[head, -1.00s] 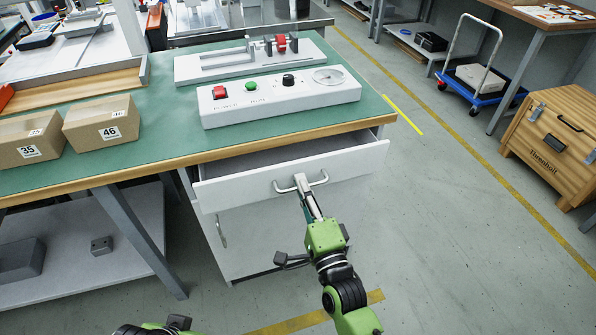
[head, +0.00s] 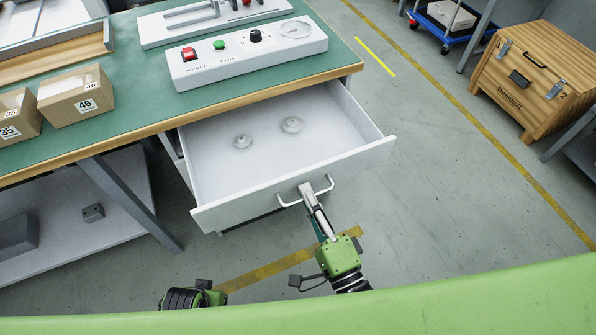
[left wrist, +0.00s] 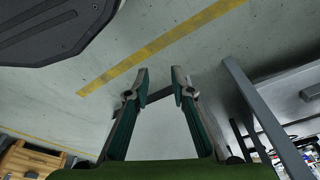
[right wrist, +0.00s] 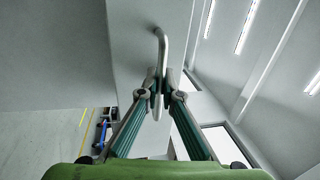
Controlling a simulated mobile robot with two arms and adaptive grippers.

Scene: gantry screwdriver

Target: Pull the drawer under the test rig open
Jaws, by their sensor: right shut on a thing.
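My right gripper (head: 307,190) is shut on this handle; the right wrist view also shows the handle (right wrist: 160,45) between the fingertips. The test rig's control box (head: 245,52), with a red switch, a green button, a black knob and a dial, sits on the bench above. My left gripper (left wrist: 159,75) is empty with its fingers apart, over the floor.
The green-topped bench (head: 130,105) holds cardboard boxes (head: 77,97) on the left. A grey bench leg (head: 130,200) stands left of the drawer. A wooden crate (head: 530,80) is far right. The floor right of the drawer is clear.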

